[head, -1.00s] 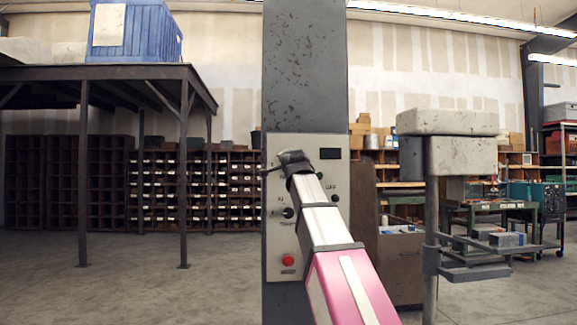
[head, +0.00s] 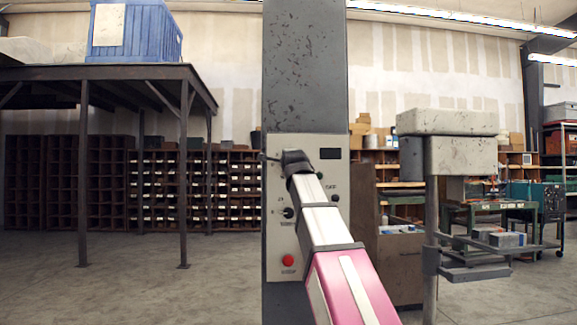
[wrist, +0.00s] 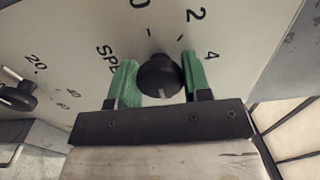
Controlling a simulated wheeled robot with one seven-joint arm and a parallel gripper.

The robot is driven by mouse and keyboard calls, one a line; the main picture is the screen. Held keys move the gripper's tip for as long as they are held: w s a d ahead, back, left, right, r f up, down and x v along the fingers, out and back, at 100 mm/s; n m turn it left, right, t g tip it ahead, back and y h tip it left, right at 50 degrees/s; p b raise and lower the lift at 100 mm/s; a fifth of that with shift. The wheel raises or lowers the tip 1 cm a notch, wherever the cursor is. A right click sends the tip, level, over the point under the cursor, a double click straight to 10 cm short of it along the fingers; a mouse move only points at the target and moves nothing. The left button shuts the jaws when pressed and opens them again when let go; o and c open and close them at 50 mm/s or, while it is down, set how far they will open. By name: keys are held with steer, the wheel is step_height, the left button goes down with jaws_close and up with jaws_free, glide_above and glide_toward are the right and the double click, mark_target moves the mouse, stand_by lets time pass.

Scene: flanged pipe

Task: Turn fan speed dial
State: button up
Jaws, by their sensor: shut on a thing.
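The fan speed dial (wrist: 158,76) is a round black knob with a pale pointer line on a light grey panel. The letters "SPE" and the numbers 0, 2 and 4 are printed around it in the wrist view. My gripper (wrist: 160,68) has its two green fingers on either side of the knob and is shut on it. In the head view my gripper (head: 296,161) is up against the upper part of the control panel (head: 271,235) and hides the dial.
A second black dial (wrist: 17,96) with a 20-40-60 scale sits at the left in the wrist view. The panel also has a lower black knob (head: 289,212), a red button (head: 288,260) and a dark display (head: 330,154). A drill press (head: 447,150) stands at the right.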

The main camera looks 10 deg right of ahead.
steer(key=shift+f, duration=0.1)
steer(key=o, duration=0.9)
steer(key=shift+s, duration=0.1)
steer(key=s, duration=1)
steer(key=shift+s, duration=0.35)
